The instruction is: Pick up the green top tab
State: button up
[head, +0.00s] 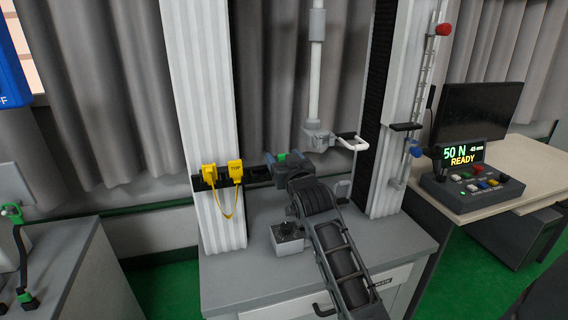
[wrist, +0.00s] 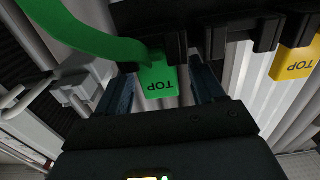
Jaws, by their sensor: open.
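The green top tab (wrist: 158,85), marked TOP, hangs from a dark holder in the wrist view, and its green strap (wrist: 85,32) runs off to the upper left. My gripper (wrist: 164,78) is open, with one dark finger on each side of the tab. I cannot tell whether either finger touches it. In the head view a small piece of the green tab (head: 282,157) shows beside my gripper (head: 279,167); the rest is hidden behind my gripper.
A yellow tab (wrist: 296,60), also marked TOP, hangs to the right on the holder (wrist: 180,18). Yellow tabs (head: 236,171) hang on the rail by the left column in the head view. A white handle (head: 352,142) sticks out right of my gripper. A control box (head: 470,180) reads READY.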

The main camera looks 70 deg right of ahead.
jog(key=shift+c, duration=0.4)
jog(key=c, duration=1)
jog(key=shift+o, duration=0.2)
jog(key=shift+r, duration=0.1)
